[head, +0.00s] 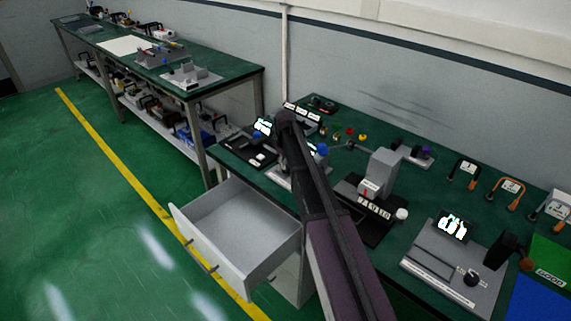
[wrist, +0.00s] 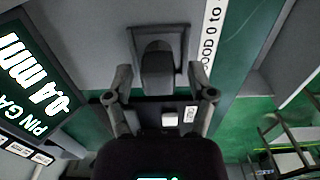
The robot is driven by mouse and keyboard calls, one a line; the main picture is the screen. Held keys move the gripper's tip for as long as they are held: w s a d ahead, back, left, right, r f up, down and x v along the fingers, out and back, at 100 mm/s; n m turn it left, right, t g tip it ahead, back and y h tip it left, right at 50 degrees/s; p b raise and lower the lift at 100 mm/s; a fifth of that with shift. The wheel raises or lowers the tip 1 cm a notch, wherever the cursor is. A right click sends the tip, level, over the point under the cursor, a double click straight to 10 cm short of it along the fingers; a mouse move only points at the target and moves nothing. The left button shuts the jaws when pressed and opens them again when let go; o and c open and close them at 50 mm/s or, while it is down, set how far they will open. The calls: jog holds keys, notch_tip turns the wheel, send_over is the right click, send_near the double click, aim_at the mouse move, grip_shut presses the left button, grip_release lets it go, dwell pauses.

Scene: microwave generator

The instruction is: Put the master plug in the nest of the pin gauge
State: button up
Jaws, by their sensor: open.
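In the wrist view the pin gauge shows as a dark display (wrist: 38,78) with "PIN GA" and a reading in mm, beside a grey body with a "GOOD 0 to" strip (wrist: 210,35). A dark grey, round-ended piece (wrist: 158,68) stands at a square dark frame on the grey surface; it looks like the master plug at the nest, but how deep it sits cannot be told. My gripper (wrist: 165,88) is open, one finger on each side of this piece, with gaps visible. In the head view my arm hides the gripper and most of the gauge.
An open, empty drawer (head: 240,226) juts out left of my arm. A grey gauge with a display (head: 455,262) and a dark stand with a grey block (head: 377,178) are on the bench to the right. Handled gauges line the back right. A second bench (head: 215,88) stands at the left.

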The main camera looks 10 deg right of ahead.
aim_at(285, 162)
notch_tip(285, 162, up, 12)
jog(key=p, duration=1.1)
jog(key=shift+f+p, duration=0.1)
jog(key=shift+p, duration=0.2)
dwell(0.4)
jog(key=s+m, duration=0.7)
jog(key=s, duration=2.2)
jog(key=shift+s, duration=0.15)
jog(key=shift+d, duration=0.15)
